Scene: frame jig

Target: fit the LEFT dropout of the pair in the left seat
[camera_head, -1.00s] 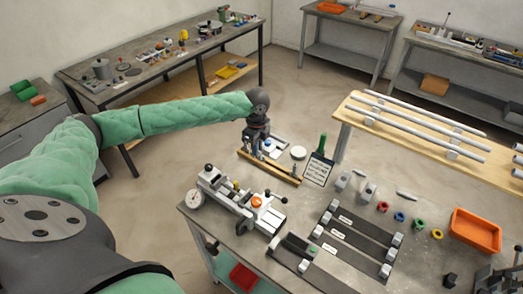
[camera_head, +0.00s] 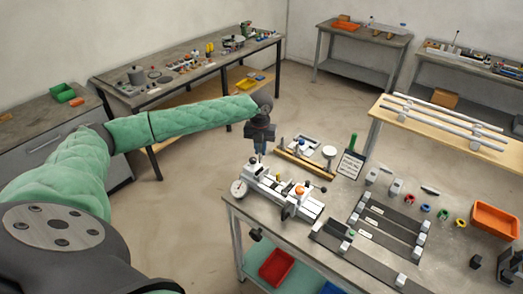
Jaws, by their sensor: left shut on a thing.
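The frame jig (camera_head: 277,194) is a pale metal fixture on the near bench, with a round dial (camera_head: 240,188) at its left end and an orange knob (camera_head: 299,190). My left gripper (camera_head: 259,152) points down just behind and above the jig's left part. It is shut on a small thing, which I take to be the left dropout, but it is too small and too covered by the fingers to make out. I cannot tell whether it touches the jig. The left seat cannot be told apart at this size. My right gripper is not in view.
Dark strips with grey blocks (camera_head: 384,226), coloured rings (camera_head: 425,208) and an orange bin (camera_head: 495,221) take up the bench's right. A wooden stand (camera_head: 440,125) holds long tubes.

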